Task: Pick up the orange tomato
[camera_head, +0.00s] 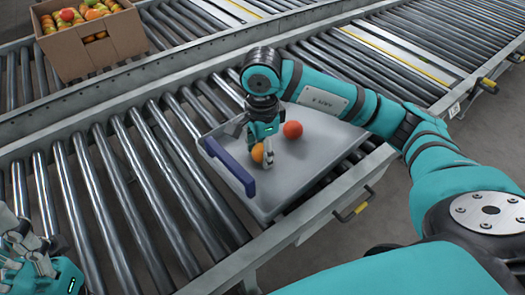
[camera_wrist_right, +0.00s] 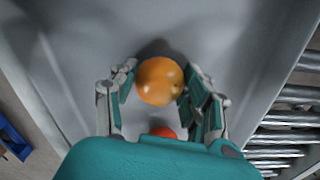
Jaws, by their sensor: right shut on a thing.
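The orange tomato (camera_head: 257,153) is at the grey tray, between the fingers of my right gripper (camera_head: 256,150). In the right wrist view the orange tomato (camera_wrist_right: 160,80) sits between the two fingers of the right gripper (camera_wrist_right: 157,88), which is shut on it. Whether it touches the tray floor, I cannot tell. A red tomato (camera_head: 293,130) lies in the tray, apart from the orange one; it shows partly hidden in the wrist view (camera_wrist_right: 163,132). My left gripper (camera_head: 28,252) is at the lower left, away from the tray, partly cut off.
The grey tray (camera_head: 318,165) with a blue handle (camera_head: 230,166) stands on a roller conveyor (camera_head: 130,205). A cardboard box (camera_head: 95,45) of mixed tomatoes stands at the back left. The rollers left of the tray are clear.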

